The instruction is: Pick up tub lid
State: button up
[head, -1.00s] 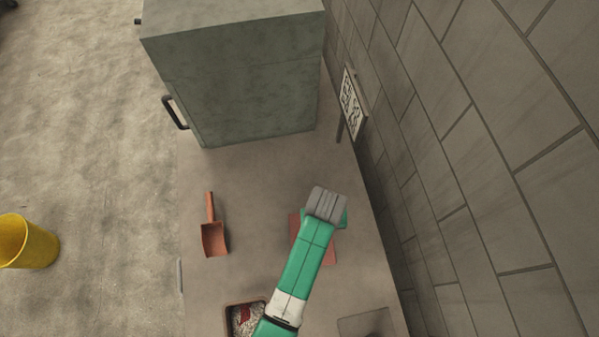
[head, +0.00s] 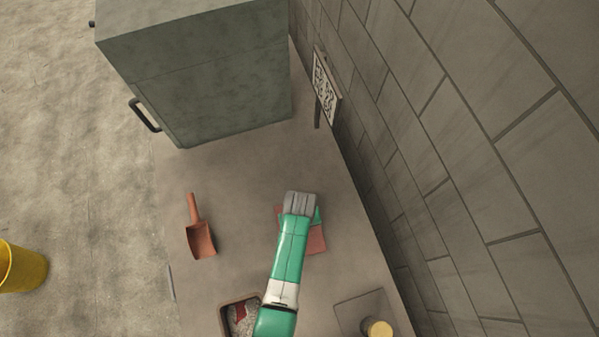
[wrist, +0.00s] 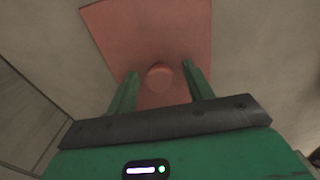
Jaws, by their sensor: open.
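The tub lid (head: 316,240) is a flat, square, reddish plate lying on the bench, partly covered by my arm in the head view. In the wrist view the lid (wrist: 150,35) shows with a small round knob (wrist: 159,76) on top. My gripper (wrist: 160,69) is open over the lid, with one green finger on each side of the knob and gaps to it. I cannot tell whether the fingers touch the lid. In the head view my gripper (head: 306,207) is over the lid and its fingertips are hidden.
An orange scoop (head: 200,238) lies left of the lid. A tray of grey bits (head: 225,318) is at the front, partly behind my arm. A grey plate (head: 353,309) with a yellow cylinder (head: 378,329) is front right. A large cabinet (head: 200,80), sign (head: 324,85) and wall are behind and right.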

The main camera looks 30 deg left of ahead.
jog(key=shift+c, duration=0.2)
jog(key=c, duration=1)
jog(key=shift+r, duration=0.1)
